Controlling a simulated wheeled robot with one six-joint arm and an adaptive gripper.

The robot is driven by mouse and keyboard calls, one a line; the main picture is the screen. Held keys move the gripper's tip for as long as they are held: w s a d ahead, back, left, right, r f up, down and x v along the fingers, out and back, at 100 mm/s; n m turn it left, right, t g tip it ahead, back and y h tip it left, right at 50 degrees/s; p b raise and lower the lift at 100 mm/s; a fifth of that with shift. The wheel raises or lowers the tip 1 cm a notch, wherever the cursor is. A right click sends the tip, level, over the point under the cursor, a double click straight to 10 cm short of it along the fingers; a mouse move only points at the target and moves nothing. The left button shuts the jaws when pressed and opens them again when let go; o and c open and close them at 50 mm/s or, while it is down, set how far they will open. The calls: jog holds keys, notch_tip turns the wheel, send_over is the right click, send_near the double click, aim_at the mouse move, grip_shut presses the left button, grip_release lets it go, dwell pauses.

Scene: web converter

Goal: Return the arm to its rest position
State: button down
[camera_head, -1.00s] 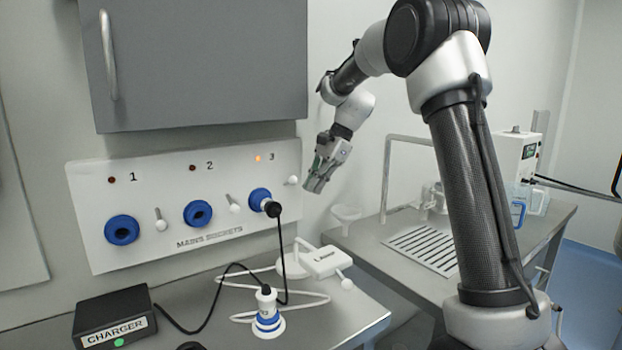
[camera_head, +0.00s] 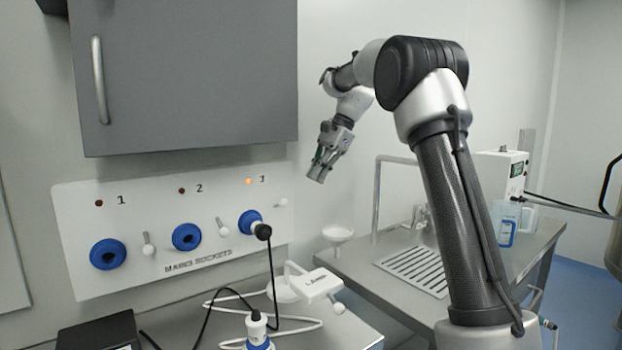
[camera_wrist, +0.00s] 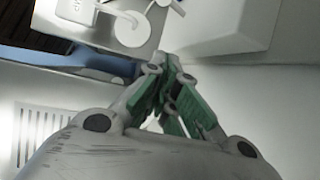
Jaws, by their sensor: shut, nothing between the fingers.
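My gripper (camera_head: 318,177) hangs in the air to the right of the socket panel, pointing down and slightly left. It is shut and empty, and it touches nothing. My arm is folded, with its elbow raised high and its forearm reaching left. In the wrist view the green-lined fingers (camera_wrist: 172,82) meet near the middle. The socket panel (camera_head: 150,222) has three blue sockets. A black plug (camera_head: 262,231) sits in socket 3, whose lamp (camera_head: 249,181) glows orange. The lamps of sockets 1 and 2 look dark.
A grey cabinet (camera_head: 200,80) hangs above the panel. The bench below holds a white box marked lamp (camera_head: 318,284), a blue-and-white connector (camera_head: 257,330) and cables.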

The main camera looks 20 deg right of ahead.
jog(key=s+d+f+n+h, duration=0.2)
jog(key=s+d+f+n, duration=0.2)
jog(key=f+n, duration=0.25)
jog(key=s+d+f+n+t+h, duration=0.1)
jog(key=s+d+n+t, duration=0.1)
jog(key=s, duration=1.5)
jog(key=s+d+f+n+t+h, duration=0.1)
jog(key=s+n, duration=0.4)
jog(key=s, duration=1.2)
jog(key=shift+d+t+h, duration=0.4)
jog(key=shift+t+h, duration=0.2)
jog(key=shift+h, duration=0.2)
